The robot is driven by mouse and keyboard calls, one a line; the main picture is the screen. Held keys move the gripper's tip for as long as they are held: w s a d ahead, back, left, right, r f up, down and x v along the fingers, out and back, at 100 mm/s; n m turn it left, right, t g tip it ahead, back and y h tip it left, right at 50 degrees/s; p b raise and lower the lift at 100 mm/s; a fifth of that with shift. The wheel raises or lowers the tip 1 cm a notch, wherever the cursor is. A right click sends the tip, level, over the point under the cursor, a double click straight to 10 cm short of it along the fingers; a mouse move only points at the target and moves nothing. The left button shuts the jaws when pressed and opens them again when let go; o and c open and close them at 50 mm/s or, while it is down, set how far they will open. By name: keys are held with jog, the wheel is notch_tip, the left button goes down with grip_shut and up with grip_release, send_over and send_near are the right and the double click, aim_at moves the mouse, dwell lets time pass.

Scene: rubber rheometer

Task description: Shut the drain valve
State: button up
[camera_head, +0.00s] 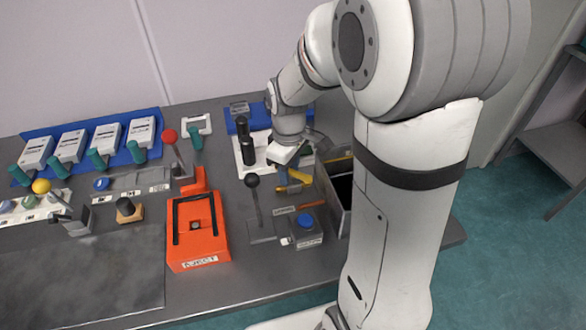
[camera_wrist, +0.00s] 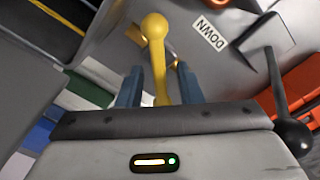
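The drain valve appears to be the yellow lever with a rounded end (camera_wrist: 156,60), which rises between my fingers in the wrist view. In the head view yellow parts of it (camera_head: 299,176) show just below my gripper (camera_head: 284,172). In the wrist view my gripper (camera_wrist: 159,85) has its two blue fingers apart, one on each side of the lever. A gap shows between the lever and each finger, so it is not clamped. The lever's lower end is hidden by my gripper body.
A black-knobbed lever (camera_head: 252,182) stands close left of my gripper; its knob also shows in the wrist view (camera_wrist: 293,136). A blue button box (camera_head: 307,230), an orange box (camera_head: 196,230) and a grey open bin (camera_head: 333,205) are near. A plate reads DOWN (camera_wrist: 210,36).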

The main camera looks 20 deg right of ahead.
jog(key=shift+f, duration=0.1)
jog(key=shift+c, duration=0.5)
grip_shut()
jog(key=shift+m, duration=0.8)
jog(key=shift+o, duration=0.5)
grip_release()
jog(key=shift+r, duration=3.9)
